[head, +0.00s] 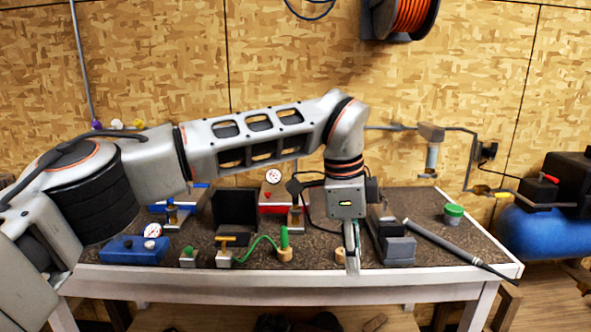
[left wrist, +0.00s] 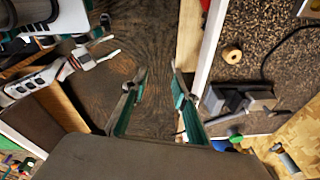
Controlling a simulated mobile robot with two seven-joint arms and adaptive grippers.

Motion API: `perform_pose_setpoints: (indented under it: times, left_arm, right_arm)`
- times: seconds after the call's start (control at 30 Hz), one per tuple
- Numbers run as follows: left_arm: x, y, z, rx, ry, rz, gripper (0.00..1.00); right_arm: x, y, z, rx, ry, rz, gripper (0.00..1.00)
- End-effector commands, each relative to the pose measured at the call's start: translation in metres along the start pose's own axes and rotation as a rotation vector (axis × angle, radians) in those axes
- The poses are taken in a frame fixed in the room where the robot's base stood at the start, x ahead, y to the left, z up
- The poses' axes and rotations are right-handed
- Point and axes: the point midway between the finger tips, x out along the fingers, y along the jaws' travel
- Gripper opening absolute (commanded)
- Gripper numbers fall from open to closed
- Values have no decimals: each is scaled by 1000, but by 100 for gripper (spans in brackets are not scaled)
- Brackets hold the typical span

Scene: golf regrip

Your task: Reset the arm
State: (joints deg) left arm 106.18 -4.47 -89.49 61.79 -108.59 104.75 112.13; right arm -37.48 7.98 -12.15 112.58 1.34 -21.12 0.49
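My left arm reaches across the head view from the left, bent at its elbow, with the wrist pointing down. My left gripper (head: 352,262) hangs at the front edge of the workbench (head: 300,280), next to a small wooden ring (head: 341,253). In the left wrist view the left gripper (left wrist: 158,78) has its two fingers apart with nothing between them, over dark wood floor. The wooden ring (left wrist: 232,54) lies on the bench to the right of the fingers, apart from them. White arm parts show at the upper left there; I cannot tell my right gripper's state.
A grey vise block (head: 398,248), a grey tapered rod (head: 450,247) and a green-lidded jar (head: 453,214) are on the right of the bench. A blue gauge box (head: 133,249) and several fittings are on the left. A blue tank (head: 540,232) stands beyond the right edge.

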Motion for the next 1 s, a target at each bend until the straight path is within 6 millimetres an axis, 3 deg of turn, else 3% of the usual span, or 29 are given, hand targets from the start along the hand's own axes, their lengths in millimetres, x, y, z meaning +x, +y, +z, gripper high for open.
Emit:
perform_pose_setpoints:
  times: [0.1, 0.3, 0.43, 0.6, 0.8, 1.0]
  left_arm:
    - [34, 24, -28, 118, 143, 84, 28]
    - [72, 78, -92, 329, 504, 194, 28]
    - [74, 110, -133, 424, 804, 208, 28]
    - [56, 131, -167, 450, 1185, 136, 28]
    - [28, 122, -169, 329, 1558, -63, 28]
    - [20, 87, -129, 69, 1781, -343, 28]
  right_arm:
    - [3, 3, -6, -3, 11, 3, 40]
    - [3, 3, -8, -3, 14, 4, 40]
    - [1, 2, -4, -2, 7, 2, 40]
    - [1, 2, -3, -2, 5, 2, 40]
    - [1, 1, -3, -2, 4, 1, 40]
    - [1, 1, -3, -1, 4, 1, 40]
